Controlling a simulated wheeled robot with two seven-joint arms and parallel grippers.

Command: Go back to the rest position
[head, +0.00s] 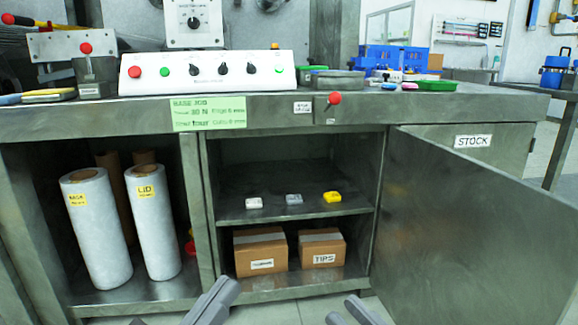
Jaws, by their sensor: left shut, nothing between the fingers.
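My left gripper (213,301) shows at the bottom edge, left of centre, with its grey fingers close together and nothing between them. My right gripper (352,314) shows only as grey tips at the bottom edge, right of centre. Its opening cannot be made out. Both are in front of the open cabinet (280,218) under the bench, apart from its contents.
A steel bench (270,106) carries a white control panel (205,70) and a green tray (437,85). A shelf holds small blocks, including a yellow one (332,196). Below are two cardboard boxes (261,250) (321,247). White rolls (97,225) (153,220) stand at left.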

